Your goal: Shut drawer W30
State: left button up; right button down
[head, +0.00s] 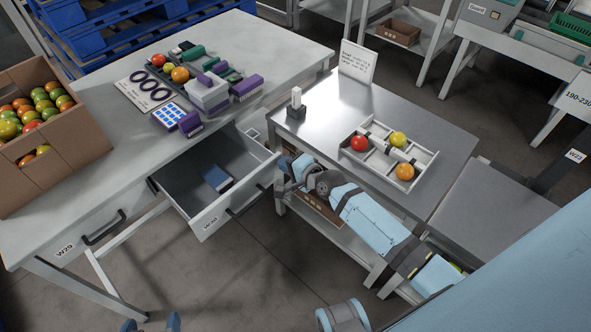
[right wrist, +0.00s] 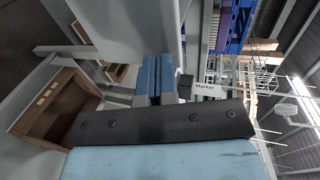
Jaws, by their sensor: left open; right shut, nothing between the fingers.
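Drawer W30 (head: 235,205) is pulled out of the grey workbench, its front panel and dark handle facing the lower right. A blue item (head: 217,178) lies inside it. My right gripper (head: 285,163) is shut and empty beside the right end of the drawer front; I cannot tell whether it touches it. Its closed blue fingers (right wrist: 153,80) show in the right wrist view. My left gripper (head: 151,323) is open and empty at the bottom edge of the head view, below and left of the drawer; only its fingertips show.
Closed drawer W29 (head: 85,243) is left of it. Tomatoes fill a cardboard box (head: 62,150) on the workbench (head: 130,150). A steel table (head: 430,130) on the right bears a divided tray (head: 425,172); my right arm passes beside it. Floor before the drawer is clear.

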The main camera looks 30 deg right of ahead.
pick_arm(q)
jog(key=shift+r, duration=0.15)
pick_arm(e)
jog(key=shift+w, duration=0.1)
jog(key=w+a+b, duration=0.1)
jog(key=w+a, duration=0.1)
jog(key=w, duration=0.4)
jog(key=w+a+b, duration=0.2)
jog(key=w+a, duration=0.1)
jog(key=w, duration=0.4)
jog(key=w+a+b, duration=0.1)
jog(key=w+a, duration=0.1)
jog(key=w, duration=0.4)
jog(key=shift+w+a+f+b, duration=0.1)
jog(key=shift+w+a+b, duration=0.05)
jog(key=shift+w+b, duration=0.2)
jog(key=shift+w+a, duration=0.15)
jog(key=shift+w, duration=0.35)
pick_arm(q)
jog(key=shift+d+f+t+h, duration=0.3)
jog(key=shift+d+h, duration=0.1)
jog(key=shift+d, duration=0.1)
pick_arm(e)
jog(key=shift+r, duration=0.4)
